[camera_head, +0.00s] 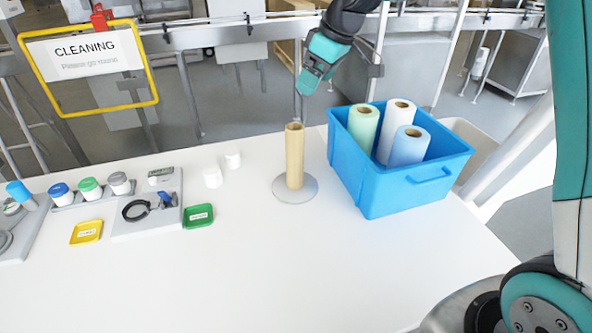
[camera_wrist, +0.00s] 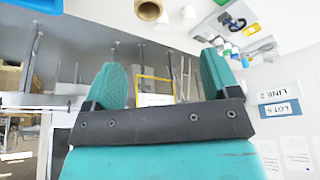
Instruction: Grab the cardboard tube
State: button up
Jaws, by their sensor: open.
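The cardboard tube (camera_head: 294,157) is a plain tan tube standing upright on a round grey base plate (camera_head: 296,190) on the white table, left of the blue crate. In the wrist view the tube (camera_wrist: 149,10) shows at the top edge, seen end-on and partly cut off. My gripper (camera_head: 306,84) is above and behind the tube in the head view, apart from it. In the wrist view the two teal fingers of my gripper (camera_wrist: 162,84) are spread wide with nothing between them.
A blue crate (camera_head: 388,196) with green, white and blue rolls stands right of the tube. Two small white cups (camera_head: 213,177), a green tray (camera_head: 198,216), a yellow tray (camera_head: 86,232) and capped jars lie to the left. The table's front middle is clear. A cleaning sign (camera_head: 88,66) hangs behind.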

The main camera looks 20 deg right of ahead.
aim_at(292, 133)
jog(key=shift+w+d+p+x, duration=0.2)
jog(key=shift+p+x, duration=0.45)
jog(key=shift+x, duration=2.4)
jog(key=shift+w+d+p+x, duration=0.25)
jog(key=shift+p+x, duration=0.35)
jog(key=shift+x, duration=2.4)
jog(key=shift+w+d+p+x, duration=0.2)
jog(key=shift+p+x, duration=0.45)
jog(key=shift+x, duration=2.4)
jog(key=c, duration=1.2)
jog(key=shift+r, duration=0.15)
